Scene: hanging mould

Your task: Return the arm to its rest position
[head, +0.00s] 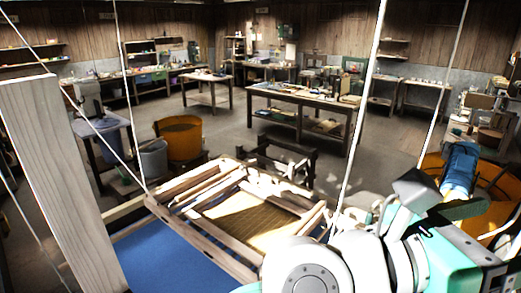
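My white and teal arm (345,265) fills the lower right of the head view, folded close to the camera. Dark grey parts (415,190) show at its upper side, but I cannot make out the fingertips or whether anything is held. The wooden mould (245,265) hangs on pale cords in the lower middle, left of my arm. It is a slatted wooden frame around a yellowish mesh panel (245,218). My arm covers the frame's lower right corner in this view. I cannot tell whether they touch.
A blue surface (170,262) lies below the frame. A pale wooden post (62,185) stands close on the left. Orange tubs (180,137) (492,190) stand behind on both sides. A blue cylinder (461,168) shows beside my arm. Workbenches (300,97) stand farther back, with open floor between.

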